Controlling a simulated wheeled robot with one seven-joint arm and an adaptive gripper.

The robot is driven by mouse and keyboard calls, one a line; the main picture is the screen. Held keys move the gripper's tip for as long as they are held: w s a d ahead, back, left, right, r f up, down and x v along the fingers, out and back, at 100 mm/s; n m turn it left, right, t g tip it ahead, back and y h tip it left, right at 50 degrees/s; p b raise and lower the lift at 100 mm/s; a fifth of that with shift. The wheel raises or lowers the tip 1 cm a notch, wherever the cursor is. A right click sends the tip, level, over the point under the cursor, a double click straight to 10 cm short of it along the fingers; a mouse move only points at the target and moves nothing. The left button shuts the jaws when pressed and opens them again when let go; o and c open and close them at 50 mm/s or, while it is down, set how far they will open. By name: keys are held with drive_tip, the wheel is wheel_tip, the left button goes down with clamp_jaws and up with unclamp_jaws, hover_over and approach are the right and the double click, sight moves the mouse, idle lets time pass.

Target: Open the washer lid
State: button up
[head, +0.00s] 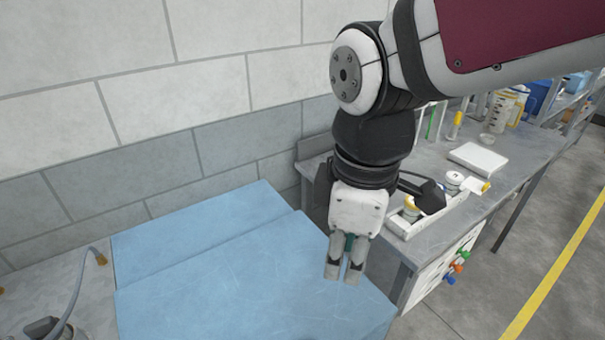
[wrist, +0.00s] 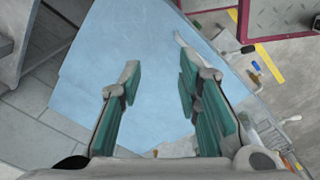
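The washer shows as a large light-blue box in the head view. Its top has a rear panel (head: 200,225) against the wall and a broad front lid panel (head: 240,285), with a straight seam between them. The lid looks shut, lying flat. My gripper (head: 344,273) points down over the right part of the lid, and I cannot tell its exact height above it. In the wrist view the gripper (wrist: 160,72) has its two teal-padded fingers apart with nothing between them. The blue surface (wrist: 110,35) lies beyond the fingertips. No handle can be made out clearly.
A grey workbench (head: 465,205) with bottles, a white tray (head: 400,225) and a white pad (head: 478,158) stands right of the washer. A block wall (head: 190,100) rises behind. A hose (head: 80,285) is at the left. Open floor with a yellow line (head: 550,285) lies at right.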

drive_tip(key=s+a+f+n+g+h+b, duration=0.1)
drive_tip(key=s+a+f+n+g+h, duration=0.15)
drive_tip(key=a+f+n, duration=0.65)
drive_tip(key=shift+n+y, duration=0.35)
drive_tip(key=shift+n, duration=0.05)
drive_tip(key=s+f, duration=0.1)
drive_tip(key=f, duration=0.7)
drive_tip(key=s+f, duration=0.1)
drive_tip(key=f, duration=0.3)
drive_tip(key=shift+s+d+f+p, duration=0.25)
drive_tip(key=shift+s+f+p, duration=0.05)
drive_tip(key=shift+p, duration=0.1)
clamp_jaws()
